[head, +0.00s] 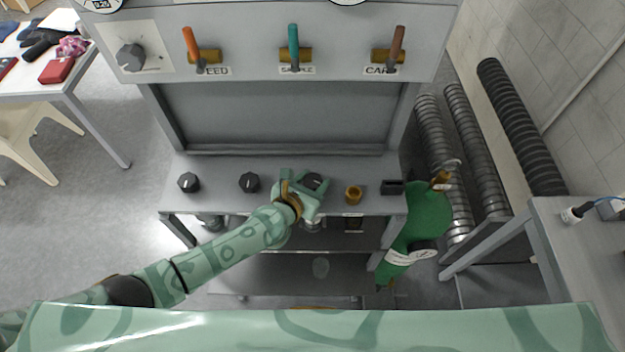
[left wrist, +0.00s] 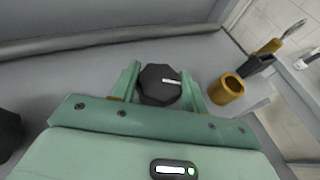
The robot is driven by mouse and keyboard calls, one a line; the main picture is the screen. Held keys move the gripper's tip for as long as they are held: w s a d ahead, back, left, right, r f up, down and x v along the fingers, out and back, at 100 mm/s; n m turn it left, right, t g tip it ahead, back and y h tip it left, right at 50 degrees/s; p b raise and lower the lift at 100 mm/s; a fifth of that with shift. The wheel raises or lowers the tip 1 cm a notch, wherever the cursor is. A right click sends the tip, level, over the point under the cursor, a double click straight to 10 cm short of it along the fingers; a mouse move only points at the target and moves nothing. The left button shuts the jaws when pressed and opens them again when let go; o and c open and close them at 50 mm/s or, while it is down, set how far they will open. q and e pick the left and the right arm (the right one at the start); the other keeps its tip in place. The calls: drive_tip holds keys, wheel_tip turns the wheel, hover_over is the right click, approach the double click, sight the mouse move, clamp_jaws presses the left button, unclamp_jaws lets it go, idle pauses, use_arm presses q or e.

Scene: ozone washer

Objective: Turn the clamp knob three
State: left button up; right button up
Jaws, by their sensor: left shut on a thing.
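Three black clamp knobs stand in a row on the grey shelf (head: 215,170). The left knob (head: 189,182) and the middle knob (head: 249,182) stand free. My left gripper (head: 314,188) is at the third knob (head: 314,181), the right one of the row, and partly covers it. In the left wrist view, the fingers of my left gripper (left wrist: 160,88) are on either side of the black faceted knob (left wrist: 159,83), shut on it. The white mark on the knob points to the right there. My right gripper is not in view.
A brass fitting (head: 353,195) stands close right of the gripped knob, with a black block (head: 391,187) beyond it. Three levered valves are on the panel (head: 345,40) above.

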use_arm(q)
drive_tip(key=m+g+h, duration=0.2)
drive_tip(key=shift+w+a+m+h, duration=0.1)
drive_tip(key=shift+m+h, duration=0.3)
drive_tip(key=shift+f+m+g+h+b, duration=0.15)
drive_tip(key=shift+m+g+h+b, duration=0.55)
drive_tip(key=shift+m+g+b, duration=0.15)
drive_tip(key=m+g+h+b, duration=0.1)
drive_tip(key=m+g+b, duration=0.2)
drive_tip(key=b, duration=0.1)
drive_tip(key=m+g+h+b, duration=0.2)
drive_tip(key=m+g+b, duration=0.1)
drive_tip(key=b, duration=0.1)
drive_tip(key=shift+w+m+g, duration=0.1)
drive_tip(key=shift+m+g, duration=0.15)
drive_tip(key=shift+g, duration=0.1)
drive_tip(key=shift+m+g+b, duration=0.6)
drive_tip(key=shift+g+b, duration=0.1)
drive_tip(key=shift+b, duration=0.35)
drive_tip(key=shift+r, duration=0.2)
drive_tip(key=o, duration=1)
